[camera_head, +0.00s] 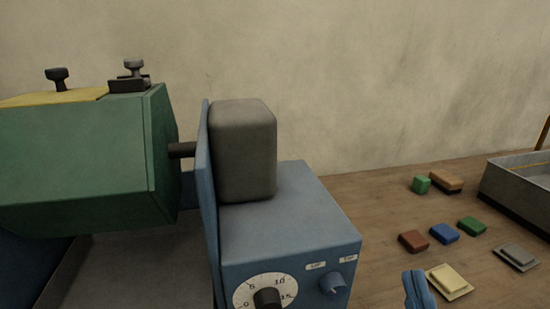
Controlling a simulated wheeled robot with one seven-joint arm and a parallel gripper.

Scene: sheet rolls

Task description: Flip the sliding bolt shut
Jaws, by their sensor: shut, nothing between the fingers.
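A green angular drum (85,165) fills the left side, with a yellow lid (50,98) on top. A small dark bolt with a round knob (133,68) sits at the right end of the lid, on a dark plate (127,86). Whether the bolt reaches across the lid's edge is too small to tell. A second dark knob (58,77) stands on the lid itself. My gripper (416,280) shows as a blue two-part tip at the bottom edge. It appears shut and empty, far to the right of the drum and lower. The rest of it is out of frame.
A blue machine housing (290,225) with a grey motor block (243,150), a dial (267,292) and a knob (332,283) stands between gripper and drum. Several coloured blocks (444,233) and a grey tray (520,190) lie on the wooden table at right.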

